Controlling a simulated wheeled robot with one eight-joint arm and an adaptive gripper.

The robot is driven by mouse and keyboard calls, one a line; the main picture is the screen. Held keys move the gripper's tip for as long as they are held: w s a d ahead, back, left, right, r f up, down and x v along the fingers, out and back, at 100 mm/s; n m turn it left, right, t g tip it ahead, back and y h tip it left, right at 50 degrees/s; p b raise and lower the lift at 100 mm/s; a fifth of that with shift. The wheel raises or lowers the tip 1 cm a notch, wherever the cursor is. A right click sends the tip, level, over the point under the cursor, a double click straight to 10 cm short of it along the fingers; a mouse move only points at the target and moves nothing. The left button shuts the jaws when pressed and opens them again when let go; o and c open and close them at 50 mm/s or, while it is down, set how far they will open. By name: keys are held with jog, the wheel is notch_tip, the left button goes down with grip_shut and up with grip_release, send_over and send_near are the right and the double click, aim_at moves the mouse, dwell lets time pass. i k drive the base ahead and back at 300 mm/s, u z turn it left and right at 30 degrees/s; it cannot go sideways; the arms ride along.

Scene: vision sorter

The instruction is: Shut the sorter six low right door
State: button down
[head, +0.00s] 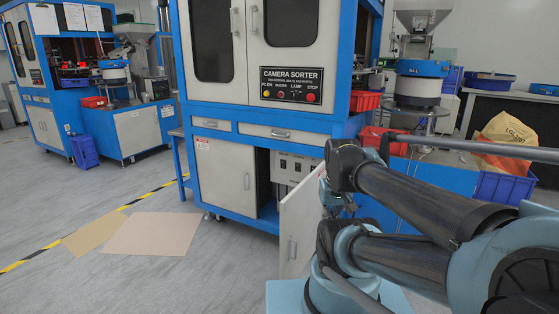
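The blue and white camera sorter (292,100) stands in the middle of the head view. Its low right door (297,225) is open, swung out toward me, with a pale panel and a small handle (291,249). The cabinet opening behind it shows a panel of switches (295,168). The low left door (221,178) is shut. My gripper (337,200) appears at the door's right edge, largely hidden by my dark arm links. I cannot tell whether its fingers are open or shut or whether it touches the door.
Another blue machine (130,120) stands at the back left. Two flat sheets, one pink-beige (152,233) and one tan (94,233), lie on the floor by a yellow-black line. Blue bins (503,187) and a yellow bag (507,140) are at the right. The left floor is open.

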aim_at(302, 212)
jog(key=u, duration=0.05)
jog(key=k, duration=0.85)
jog(key=u, duration=0.15)
